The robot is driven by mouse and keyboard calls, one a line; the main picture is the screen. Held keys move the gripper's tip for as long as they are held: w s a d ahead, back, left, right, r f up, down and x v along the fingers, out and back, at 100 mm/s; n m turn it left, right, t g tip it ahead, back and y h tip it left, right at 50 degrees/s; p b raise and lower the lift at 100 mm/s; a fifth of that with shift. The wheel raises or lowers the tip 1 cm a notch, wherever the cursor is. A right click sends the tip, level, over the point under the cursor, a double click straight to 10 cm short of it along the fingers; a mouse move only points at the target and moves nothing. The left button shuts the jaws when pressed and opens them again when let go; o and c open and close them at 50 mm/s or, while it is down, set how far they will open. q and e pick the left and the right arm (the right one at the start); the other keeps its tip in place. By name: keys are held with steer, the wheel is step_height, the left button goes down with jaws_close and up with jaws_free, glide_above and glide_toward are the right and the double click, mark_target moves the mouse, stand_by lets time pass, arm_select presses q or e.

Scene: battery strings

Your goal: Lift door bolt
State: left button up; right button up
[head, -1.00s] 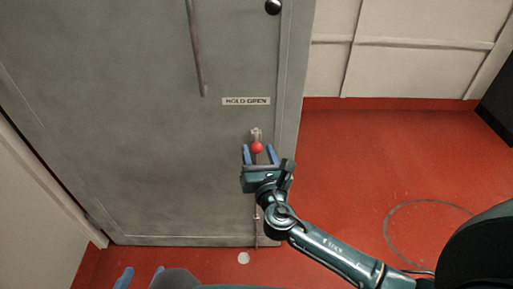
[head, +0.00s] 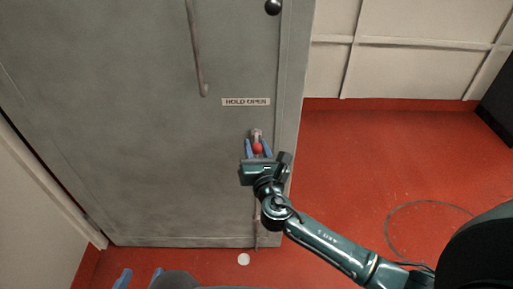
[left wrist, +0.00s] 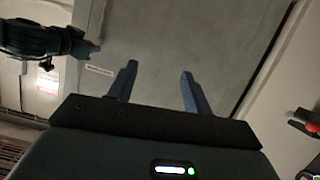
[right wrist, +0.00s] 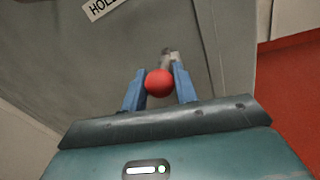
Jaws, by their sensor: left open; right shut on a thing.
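The door bolt has a red ball knob (head: 258,148), which sits between the blue fingers of my right gripper (head: 258,146), low on the grey door (head: 130,120). In the right wrist view the red knob (right wrist: 159,83) is held between both fingertips, with a metal bracket (right wrist: 171,55) just beyond it. The bolt's rod (head: 257,236) runs down towards the door's bottom edge, partly hidden by my right arm. My left gripper (head: 140,277) is open and empty at the bottom left of the head view. It also shows in the left wrist view (left wrist: 157,82).
A "HOLD OPEN" label (head: 246,102) is above the bolt. A long door handle (head: 197,50) and a black knob (head: 272,7) are higher up. A pale round disc (head: 244,259) lies on the red floor (head: 340,170) below the bolt.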

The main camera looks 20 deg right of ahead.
jaws_close()
steer(key=shift+r, duration=0.1)
